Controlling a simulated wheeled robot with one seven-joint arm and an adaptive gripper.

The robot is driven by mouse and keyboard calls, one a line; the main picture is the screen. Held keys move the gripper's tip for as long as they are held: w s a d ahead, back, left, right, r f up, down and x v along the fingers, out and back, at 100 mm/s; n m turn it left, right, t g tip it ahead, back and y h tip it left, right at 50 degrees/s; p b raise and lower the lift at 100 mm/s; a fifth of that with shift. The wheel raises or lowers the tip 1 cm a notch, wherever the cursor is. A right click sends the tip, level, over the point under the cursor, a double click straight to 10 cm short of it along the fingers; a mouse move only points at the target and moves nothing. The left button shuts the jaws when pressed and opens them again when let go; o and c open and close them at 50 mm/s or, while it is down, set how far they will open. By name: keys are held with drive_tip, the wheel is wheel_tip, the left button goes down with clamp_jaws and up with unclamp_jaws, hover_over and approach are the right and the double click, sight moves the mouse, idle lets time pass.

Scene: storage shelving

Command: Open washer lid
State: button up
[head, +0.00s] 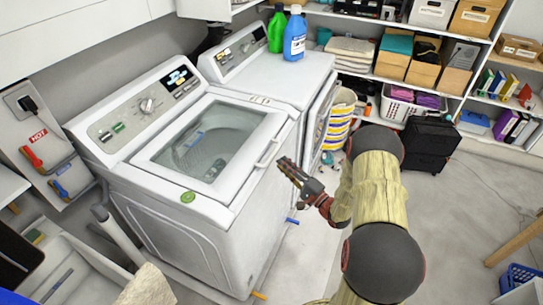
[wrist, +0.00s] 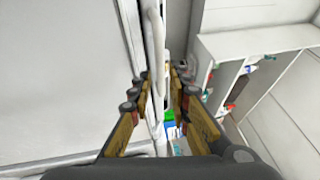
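The white top-loading washer (head: 190,232) stands at centre left in the head view. Its lid (head: 262,122) with a glass window is closed flat, and a white handle (head: 267,154) sits on the lid's right edge. My gripper (head: 282,163) is just right of the handle, beside the washer's front edge. In the wrist view my gripper (wrist: 161,88) has its fingers spread apart, with a white vertical edge or bar (wrist: 153,40) seen between or beyond them. I cannot tell whether they touch it. Nothing is held.
The neighbouring dryer (head: 285,75) carries a green bottle (head: 277,32) and a blue bottle (head: 294,36). A round green item (head: 188,197) lies on the washer's front rim. A striped basket (head: 340,118) and a black case (head: 428,142) stand behind my arm. Floor at right is mostly clear.

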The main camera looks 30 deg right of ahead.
sight(272, 154)
drive_tip(key=b+x, duration=0.1)
drive_tip(key=x, duration=0.6)
drive_tip(key=shift+f, duration=0.1)
drive_tip(key=shift+c, duration=0.7)
clamp_jaws()
